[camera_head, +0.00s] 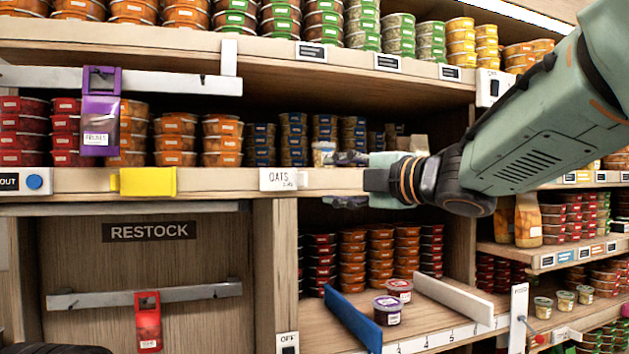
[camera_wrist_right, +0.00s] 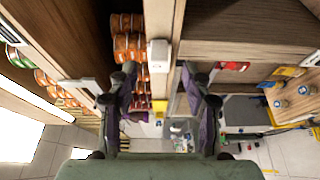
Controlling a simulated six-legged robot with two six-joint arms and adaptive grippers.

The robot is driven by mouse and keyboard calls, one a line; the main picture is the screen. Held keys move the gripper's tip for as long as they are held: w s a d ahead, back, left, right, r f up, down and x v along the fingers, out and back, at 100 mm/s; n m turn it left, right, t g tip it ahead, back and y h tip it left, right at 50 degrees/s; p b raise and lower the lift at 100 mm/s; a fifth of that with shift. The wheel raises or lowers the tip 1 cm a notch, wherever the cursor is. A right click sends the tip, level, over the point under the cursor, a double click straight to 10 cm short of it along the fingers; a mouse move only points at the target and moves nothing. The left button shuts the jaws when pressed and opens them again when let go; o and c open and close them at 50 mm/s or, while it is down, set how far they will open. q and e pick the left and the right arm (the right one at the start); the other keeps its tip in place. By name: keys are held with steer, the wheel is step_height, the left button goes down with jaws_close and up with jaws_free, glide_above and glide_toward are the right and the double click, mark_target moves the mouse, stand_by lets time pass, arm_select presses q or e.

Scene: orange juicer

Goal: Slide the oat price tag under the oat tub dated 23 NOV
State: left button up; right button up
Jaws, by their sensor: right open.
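The white oat price tag (camera_head: 284,179), marked OATS, is on the front edge of the middle shelf (camera_head: 220,180). A pale tub (camera_head: 324,154) stands on that shelf just behind the edge, up and right of the tag; its date is too small to read. My right gripper (camera_head: 347,180) is open and empty to the right of the tag, with one finger above the shelf edge and one below. In the right wrist view my right gripper (camera_wrist_right: 160,88) has its fingers apart on either side of the shelf edge, with a white block (camera_wrist_right: 159,55) between them. My left gripper is not recognisable.
A purple pouch (camera_head: 100,125) hangs from a rail at the left. A yellow holder (camera_head: 147,181) is on the shelf edge. Below are two loose tubs (camera_head: 387,310) between a blue divider (camera_head: 352,318) and a white divider (camera_head: 455,299). Stacked tubs fill the shelves behind.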

mark_target(306, 179)
steer(key=p+x, duration=0.2)
steer(key=x, duration=0.5)
steer(key=shift+w+a, duration=0.15)
steer(key=shift+a, duration=0.3)
steer(key=shift+w, duration=0.25)
steer(key=shift+s+r, duration=0.1)
steer(key=shift+s, duration=0.2)
steer(key=shift+s+a+r, duration=0.15)
steer(key=shift+s+a, duration=0.25)
steer(key=shift+a, duration=0.05)
steer(key=shift+c, duration=0.9)
steer(key=shift+w, duration=0.25)
steer(key=shift+c, duration=0.6)
steer(key=shift+w+d+f, duration=0.15)
steer(key=shift+d+f, duration=0.05)
steer(key=shift+d, duration=0.25)
steer(key=c, duration=0.5)
steer(key=shift+a, duration=0.2)
jaws_close()
steer(key=shift+a, duration=0.15)
